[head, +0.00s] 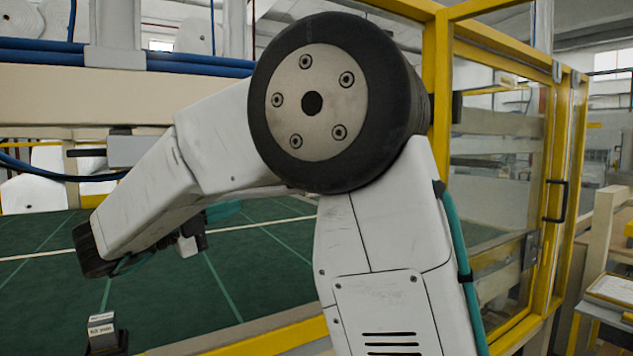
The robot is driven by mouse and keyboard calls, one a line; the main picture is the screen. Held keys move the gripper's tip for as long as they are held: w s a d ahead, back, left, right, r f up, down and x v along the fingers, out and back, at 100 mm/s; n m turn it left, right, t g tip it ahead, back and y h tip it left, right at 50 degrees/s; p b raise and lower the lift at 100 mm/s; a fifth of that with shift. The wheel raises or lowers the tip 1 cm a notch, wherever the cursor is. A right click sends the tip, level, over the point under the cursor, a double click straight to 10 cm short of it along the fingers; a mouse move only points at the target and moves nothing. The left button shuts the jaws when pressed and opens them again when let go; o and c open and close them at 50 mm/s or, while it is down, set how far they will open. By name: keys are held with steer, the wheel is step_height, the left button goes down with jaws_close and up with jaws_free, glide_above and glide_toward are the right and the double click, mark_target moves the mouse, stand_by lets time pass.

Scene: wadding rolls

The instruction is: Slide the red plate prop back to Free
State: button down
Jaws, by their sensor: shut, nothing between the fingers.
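No red plate prop can be made out in the head view. My own arm fills the middle of the picture and hides much of what lies behind it. Its forearm reaches down to the left over the green surface (262,262). I cannot make out my gripper's fingers. A small white and dark part shows under the forearm, but I cannot tell what it is.
A yellow-framed glazed enclosure (505,170) stands at the right with a dark door handle (556,201). A yellow rail (255,342) runs along the front. A small labelled block (102,324) stands at the lower left. A beige beam (100,95) crosses behind.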

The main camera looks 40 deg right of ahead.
steer(key=d+r, duration=0.1)
steer(key=d, duration=1)
steer(key=d+r, duration=0.2)
steer(key=d, duration=0.9)
steer(key=shift+s+r, duration=0.25)
steer(key=shift+s, duration=0.2)
steer(key=shift+d, duration=0.15)
steer(key=d, duration=0.2)
steer(key=s+d, duration=0.1)
steer(key=d, duration=0.2)
steer(key=shift+d, duration=0.1)
steer(key=a+f, duration=0.2)
steer(key=a, duration=1)
steer(key=a+f, duration=0.1)
steer(key=a, duration=1.1)
steer(key=shift+w+f, duration=0.35)
steer(key=shift+w, duration=0.1)
